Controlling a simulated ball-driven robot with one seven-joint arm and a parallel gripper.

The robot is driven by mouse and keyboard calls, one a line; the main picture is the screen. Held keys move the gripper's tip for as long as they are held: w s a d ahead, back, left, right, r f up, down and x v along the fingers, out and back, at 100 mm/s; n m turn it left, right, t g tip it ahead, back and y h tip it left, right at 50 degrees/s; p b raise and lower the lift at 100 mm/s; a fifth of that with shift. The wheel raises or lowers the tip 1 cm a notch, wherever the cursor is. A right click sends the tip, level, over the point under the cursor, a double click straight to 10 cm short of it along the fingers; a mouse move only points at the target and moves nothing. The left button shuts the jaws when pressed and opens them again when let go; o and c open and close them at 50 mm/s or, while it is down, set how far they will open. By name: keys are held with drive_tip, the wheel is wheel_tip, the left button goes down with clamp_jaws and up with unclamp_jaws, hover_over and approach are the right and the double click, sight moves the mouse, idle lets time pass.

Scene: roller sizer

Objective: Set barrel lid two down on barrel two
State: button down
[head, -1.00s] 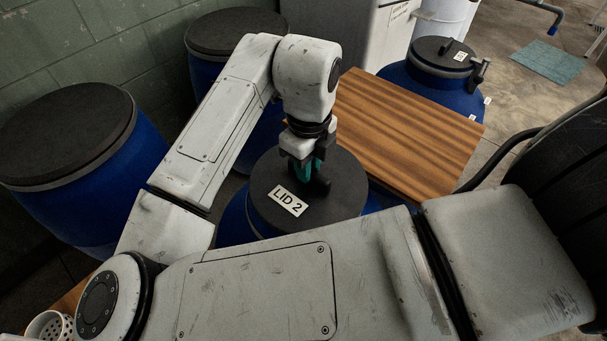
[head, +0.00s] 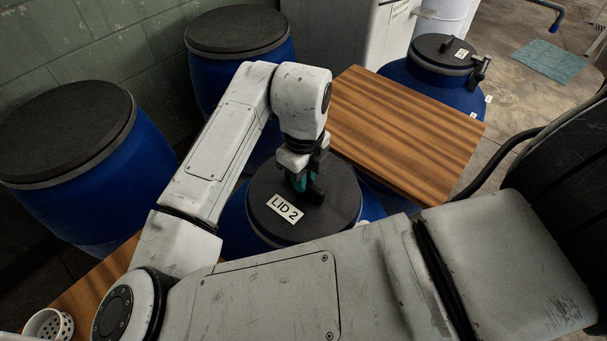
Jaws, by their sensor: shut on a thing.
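Barrel lid two (head: 330,208) is a dark round disc with a white "LID 2" label, in the middle of the head view. My gripper (head: 301,183) is shut on the lid's upright handle from above. A blue barrel (head: 236,222) is directly under the lid, mostly hidden by the lid and my arm; its own number does not show, so I cannot tell from a label that it is barrel two. The lid covers its mouth in this view. I cannot tell whether the lid touches the rim.
A wooden board (head: 410,125) lies close to the right of the lid. Closed blue barrels stand at the left (head: 85,190) and back (head: 240,65); another with a clamped lid (head: 440,80) is at the back right. A white perforated cup (head: 48,325) is at lower left.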

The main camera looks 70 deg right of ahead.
drive_tip(key=shift+f, duration=0.2)
drive_tip(key=c, duration=1.1)
unclamp_jaws()
drive_tip(key=shift+o, duration=0.2)
drive_tip(key=shift+r+p, duration=0.6)
drive_tip(key=shift+r, duration=0.05)
wheel_tip(320, 180, up, 12)
